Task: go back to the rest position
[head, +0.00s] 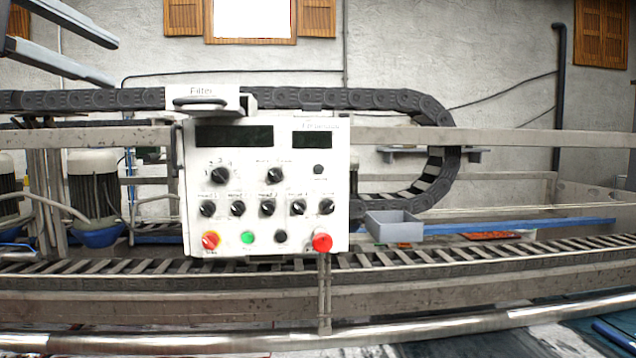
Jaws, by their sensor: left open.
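My left gripper (112,63) shows at the upper left of the head view. Its two grey fingers are spread apart with nothing between them. It is in the air, up and left of the white control panel (265,225), and touches nothing that I can see. The rest of the left arm is outside the picture. My right gripper is not in view.
The panel has knobs, a green button and a red button (322,242). A black cable chain (330,98) runs behind it and curves down at right. A grey bin (394,228) sits right of the panel. A metal rail (200,343) crosses the front.

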